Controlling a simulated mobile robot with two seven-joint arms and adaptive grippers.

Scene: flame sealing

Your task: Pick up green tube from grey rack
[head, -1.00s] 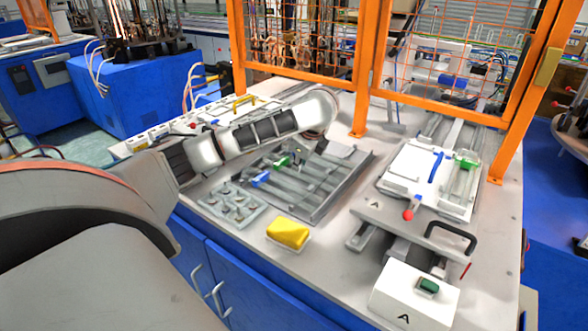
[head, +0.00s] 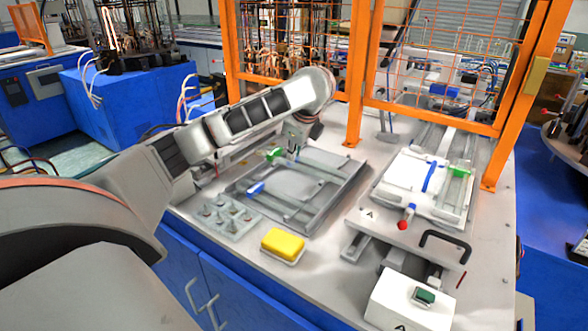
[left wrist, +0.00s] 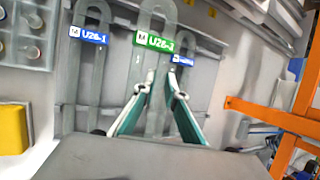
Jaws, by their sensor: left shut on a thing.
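My left gripper (head: 293,152) reaches over the back of the grey rack (head: 318,215) from the left. In the left wrist view its two fingers (left wrist: 163,80) are closed on the grey U-shaped tube with the green tag (left wrist: 155,41), near its bend. The green tag (head: 274,155) also shows in the head view beside the gripper. The green-tagged tube seems a little above the rack; the gap is hard to judge. A blue-tagged tube (left wrist: 88,36) lies to its left in the rack, and another blue tag (left wrist: 183,61) shows to its right, partly covered. My right gripper is out of view.
A grey holder with several round pieces (head: 222,215) and a yellow sponge (head: 283,243) sit in front of the rack. A white-topped fixture (head: 405,172) with a red knob (head: 402,225) stands at the right. Orange fence posts (head: 357,75) rise behind the table.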

